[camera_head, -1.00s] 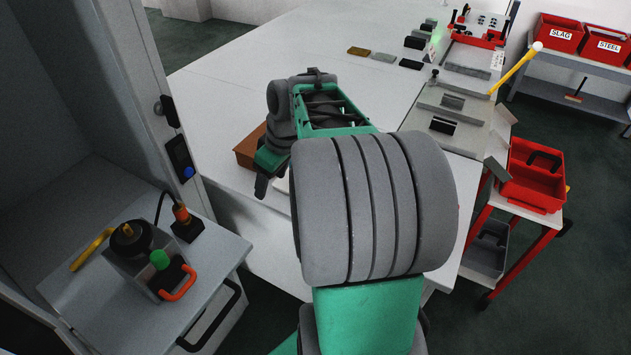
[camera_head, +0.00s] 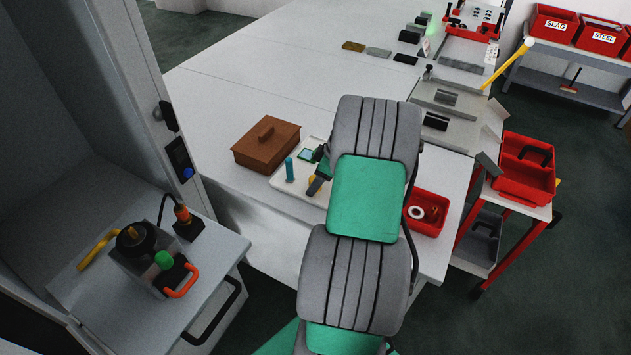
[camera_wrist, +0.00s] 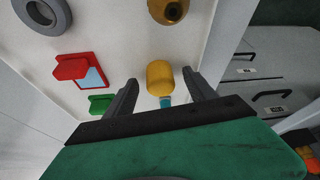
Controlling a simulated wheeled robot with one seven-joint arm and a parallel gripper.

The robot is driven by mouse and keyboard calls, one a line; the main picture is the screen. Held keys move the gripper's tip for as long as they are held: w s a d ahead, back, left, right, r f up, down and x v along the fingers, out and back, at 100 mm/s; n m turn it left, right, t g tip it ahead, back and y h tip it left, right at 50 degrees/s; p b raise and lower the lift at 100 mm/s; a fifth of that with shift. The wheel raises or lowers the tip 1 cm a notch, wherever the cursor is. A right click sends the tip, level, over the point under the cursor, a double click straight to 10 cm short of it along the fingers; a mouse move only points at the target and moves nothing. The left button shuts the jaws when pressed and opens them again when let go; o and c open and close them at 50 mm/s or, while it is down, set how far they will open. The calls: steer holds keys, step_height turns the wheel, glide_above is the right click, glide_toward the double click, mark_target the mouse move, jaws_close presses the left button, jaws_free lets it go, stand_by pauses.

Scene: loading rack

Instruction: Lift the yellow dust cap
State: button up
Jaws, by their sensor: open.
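The yellow dust cap (camera_wrist: 160,78) shows in the wrist view as a rounded yellow cylinder between my two fingers, with gaps on both sides. A small teal part (camera_wrist: 166,101) shows just below it. In the head view only a bit of yellow (camera_head: 312,180) shows beside my gripper (camera_head: 318,185), at the white tray (camera_head: 283,184). My gripper (camera_wrist: 162,92) is open in the wrist view, its dark fingers either side of the cap. My arm hides part of the tray in the head view.
The wrist view shows a red part (camera_wrist: 72,67), a green part (camera_wrist: 100,105), a grey ring (camera_wrist: 42,12) and a brass-coloured piece with a hole (camera_wrist: 168,10). A brown lidded box (camera_head: 266,145) and a red bin (camera_head: 426,212) flank the tray.

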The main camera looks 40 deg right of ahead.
steer(key=shift+c, duration=0.4)
jaws_close()
step_height(320, 180, up, 3)
steer(key=shift+d+f+b, duration=0.1)
steer(key=shift+f+b, duration=0.05)
steer(key=shift+b, duration=0.85)
steer(key=s+a+r, duration=0.6)
steer(key=s+r, duration=0.6)
steer(key=r, duration=0.1)
steer(key=shift+s+r, duration=0.15)
steer(key=shift+s, duration=0.2)
steer(key=shift+a, duration=0.1)
